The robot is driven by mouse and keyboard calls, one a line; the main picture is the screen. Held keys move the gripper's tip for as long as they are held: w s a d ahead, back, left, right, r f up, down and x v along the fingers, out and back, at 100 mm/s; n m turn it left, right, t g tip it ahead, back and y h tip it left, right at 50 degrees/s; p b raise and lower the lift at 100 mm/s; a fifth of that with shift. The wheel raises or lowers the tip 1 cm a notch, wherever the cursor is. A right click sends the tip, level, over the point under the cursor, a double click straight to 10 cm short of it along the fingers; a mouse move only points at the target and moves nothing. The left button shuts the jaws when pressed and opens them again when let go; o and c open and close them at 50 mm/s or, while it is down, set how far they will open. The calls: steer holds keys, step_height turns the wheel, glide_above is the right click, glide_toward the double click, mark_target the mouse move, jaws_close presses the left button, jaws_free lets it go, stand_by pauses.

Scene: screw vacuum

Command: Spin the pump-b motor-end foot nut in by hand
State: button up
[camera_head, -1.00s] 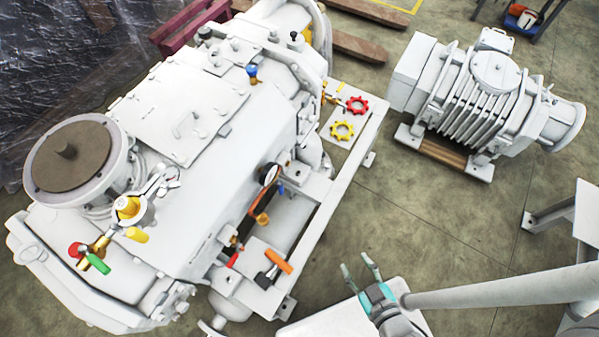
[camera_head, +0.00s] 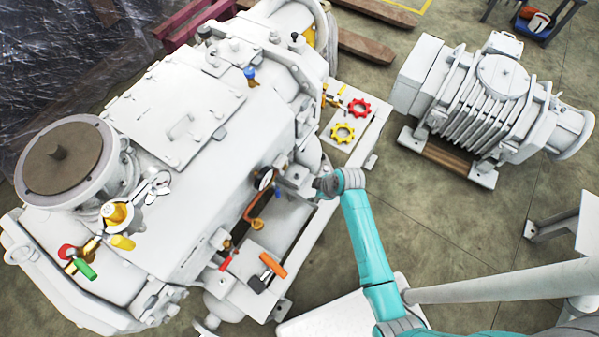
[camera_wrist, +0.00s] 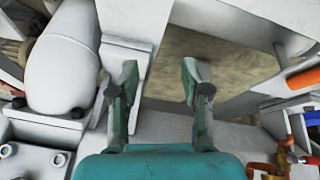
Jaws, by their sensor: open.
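My gripper (camera_wrist: 160,88) is open and empty in the wrist view, its two fingers apart over a white frame with a gap showing the floor. In the head view my teal arm reaches up to the right side of the large white pump (camera_head: 190,190); the fingers are not clear there. I cannot make out the foot nut in either view. A white ledge or block (camera_wrist: 125,55) lies close by the left finger. I cannot tell from the pictures which machine is pump-b.
A rounded white cylinder (camera_wrist: 62,60) stands left of the fingers. An orange handle (camera_wrist: 303,77) is at the right. Beside the large pump are red (camera_head: 359,107) and yellow (camera_head: 342,133) handwheels.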

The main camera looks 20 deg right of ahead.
mark_target(297, 175)
steer(key=w+d+r+n+g+y, duration=0.1)
steer(key=w+d+r+n+g, duration=0.2)
steer(key=w+r, duration=0.45)
steer(key=shift+n+y, duration=0.3)
steer(key=shift+n, duration=0.1)
steer(key=x, duration=0.4)
steer(key=w+x, duration=0.1)
steer(key=x, duration=0.7)
steer(key=shift+w+a+f, duration=0.1)
steer(key=shift+w+f, duration=0.1)
steer(key=shift+w, duration=0.1)
jaws_close()
